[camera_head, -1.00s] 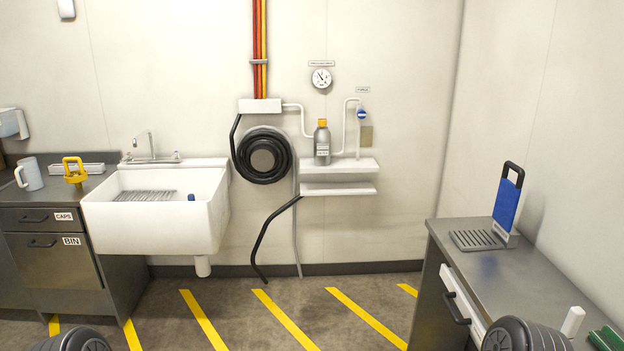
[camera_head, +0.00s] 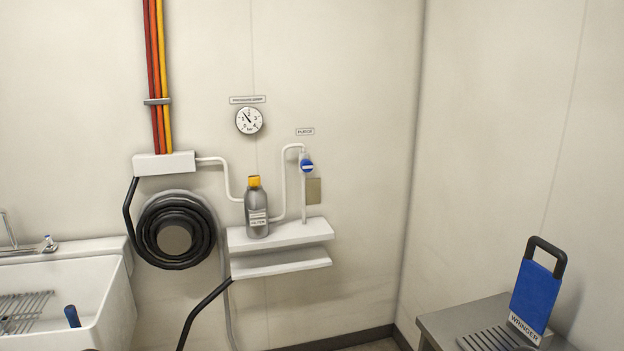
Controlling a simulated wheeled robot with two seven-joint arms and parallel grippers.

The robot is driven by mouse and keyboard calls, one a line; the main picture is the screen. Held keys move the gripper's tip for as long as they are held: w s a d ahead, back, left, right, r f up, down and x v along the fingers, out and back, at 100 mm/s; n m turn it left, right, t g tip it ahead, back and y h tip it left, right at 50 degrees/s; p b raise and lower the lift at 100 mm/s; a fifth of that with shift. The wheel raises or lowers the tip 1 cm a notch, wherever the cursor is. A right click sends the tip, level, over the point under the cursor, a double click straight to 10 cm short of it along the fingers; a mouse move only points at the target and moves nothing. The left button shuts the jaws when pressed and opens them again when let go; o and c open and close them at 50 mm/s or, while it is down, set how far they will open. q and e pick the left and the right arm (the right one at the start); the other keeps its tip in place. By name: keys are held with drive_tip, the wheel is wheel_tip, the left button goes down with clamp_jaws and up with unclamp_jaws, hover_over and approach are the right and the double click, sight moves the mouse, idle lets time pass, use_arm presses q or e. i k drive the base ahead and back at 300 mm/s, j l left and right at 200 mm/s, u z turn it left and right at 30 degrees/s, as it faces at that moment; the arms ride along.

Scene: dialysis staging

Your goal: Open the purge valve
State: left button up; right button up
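The purge valve (camera_head: 306,165) is a small blue round knob with a white bar across it, on a white pipe on the back wall. The bar looks close to level. A PURGE label (camera_head: 305,132) is on the wall above it. A round pressure gauge (camera_head: 249,121) hangs to the left of the valve. Neither of my grippers shows in the head view now, so I cannot tell their state.
A grey bottle with a yellow cap (camera_head: 257,208) stands on the white wall shelf (camera_head: 280,234) below and left of the valve. A black hose reel (camera_head: 175,231) and a sink (camera_head: 112,305) are to the left. A blue wringer (camera_head: 535,292) stands on a counter (camera_head: 442,322) at right.

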sight(306, 165)
drive_tip(key=i+z, duration=0.1)
drive_tip(key=z, duration=0.3)
drive_tip(key=i+j+z, duration=0.1)
drive_tip(key=z, duration=0.3)
drive_tip(key=i+j+z, duration=0.2)
drive_tip(key=i+j, duration=0.2)
drive_tip(key=i+j+z, duration=0.15)
drive_tip(key=i+j, duration=0.25)
drive_tip(key=i+j+z, duration=0.2)
drive_tip(key=i+j, duration=0.15)
drive_tip(key=j, duration=0.25)
